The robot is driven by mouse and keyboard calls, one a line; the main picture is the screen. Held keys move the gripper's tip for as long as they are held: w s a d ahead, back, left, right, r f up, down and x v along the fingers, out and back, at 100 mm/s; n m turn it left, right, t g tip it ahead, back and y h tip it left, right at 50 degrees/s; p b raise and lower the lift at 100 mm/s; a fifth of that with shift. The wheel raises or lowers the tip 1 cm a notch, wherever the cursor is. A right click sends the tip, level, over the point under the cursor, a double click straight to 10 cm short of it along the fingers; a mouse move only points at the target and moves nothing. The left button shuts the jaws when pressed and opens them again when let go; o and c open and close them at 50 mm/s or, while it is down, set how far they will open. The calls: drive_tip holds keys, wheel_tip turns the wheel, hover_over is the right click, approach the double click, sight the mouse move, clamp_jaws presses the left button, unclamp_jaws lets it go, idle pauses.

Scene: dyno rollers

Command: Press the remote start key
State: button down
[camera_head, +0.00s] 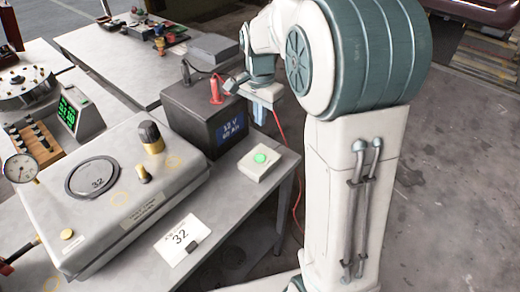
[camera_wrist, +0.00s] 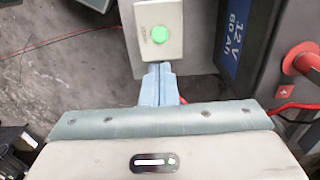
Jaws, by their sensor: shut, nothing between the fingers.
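A small white box (camera_head: 267,164) with a round green button (camera_head: 260,157) lies near the right edge of the grey table. In the wrist view the same box (camera_wrist: 171,14) and green button (camera_wrist: 159,35) are just ahead of my fingertips, with some small lettering beside the button that I cannot read. My gripper (camera_head: 260,118) is shut and empty, beside the battery's right side and apart from the button. In the wrist view my fingers (camera_wrist: 160,72) are together, their tips near the box's near edge in the picture; their height above it is hard to tell.
A dark 12 V 60 Ah battery (camera_head: 190,105) with a red clamp (camera_head: 215,92) stands close to my gripper. A red cable (camera_head: 283,133) hangs beside the table.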

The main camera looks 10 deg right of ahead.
sight(261, 159)
wheel_tip(261, 159, down, 13)
drive_tip(key=shift+f+p, duration=0.2)
drive_tip(key=shift+p, duration=0.5)
drive_tip(key=shift+f, duration=0.15)
drive_tip(key=shift+f+b, duration=0.6)
drive_tip(key=shift+b, duration=0.1)
drive_tip(key=shift+s+f, duration=0.2)
drive_tip(key=shift+s, duration=0.1)
wheel_tip(261, 159, up, 15)
drive_tip(key=p, duration=0.1)
drive_tip(key=shift+w+p, duration=0.3)
drive_tip(key=shift+p, duration=0.05)
